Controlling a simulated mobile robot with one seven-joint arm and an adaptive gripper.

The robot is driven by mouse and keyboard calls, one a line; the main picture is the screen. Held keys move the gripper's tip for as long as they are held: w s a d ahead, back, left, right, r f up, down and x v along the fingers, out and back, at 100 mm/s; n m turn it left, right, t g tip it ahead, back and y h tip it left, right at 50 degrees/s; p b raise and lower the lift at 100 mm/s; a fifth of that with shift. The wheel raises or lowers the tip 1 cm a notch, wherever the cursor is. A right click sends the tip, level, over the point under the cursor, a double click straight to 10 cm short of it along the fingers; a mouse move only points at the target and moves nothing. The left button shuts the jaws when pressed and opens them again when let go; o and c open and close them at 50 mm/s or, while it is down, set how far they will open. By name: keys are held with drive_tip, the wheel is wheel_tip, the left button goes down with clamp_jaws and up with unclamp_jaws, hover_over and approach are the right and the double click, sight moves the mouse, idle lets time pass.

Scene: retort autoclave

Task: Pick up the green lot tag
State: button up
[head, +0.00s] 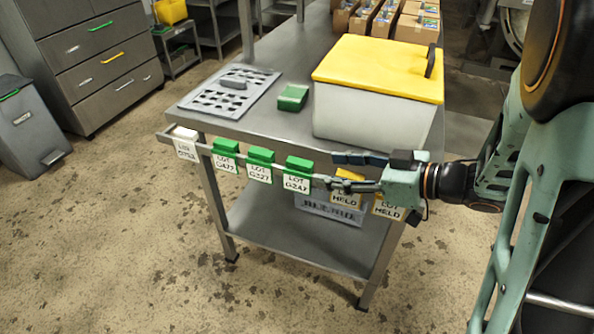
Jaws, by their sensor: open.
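Three green-topped lot tags hang in a row along the rail at the table's front edge: a left one (225,154), a middle one (261,164) and a right one (298,173). Their white faces carry printed lot numbers. My gripper (331,171) comes in from the right, just to the right of the right green tag. Its jaws are open, one above the other, with nothing visible between them. Two yellow-topped tags reading "LOT HELD", a left one (345,195) and a right one (388,210), hang behind and below my gripper, partly hidden by it.
A white tag (185,146) hangs at the rail's left end. The steel table (262,122) holds a green block (293,97), a perforated grey plate (255,82) and a white box with a yellow lid (380,66).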

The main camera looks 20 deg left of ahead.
sight(309, 166)
drive_tip(key=shift+b+x, duration=0.9)
drive_tip(key=shift+x, duration=3.05)
drive_tip(key=shift+s, duration=0.1)
drive_tip(key=shift+r, duration=0.1)
drive_tip(key=c, duration=1.1)
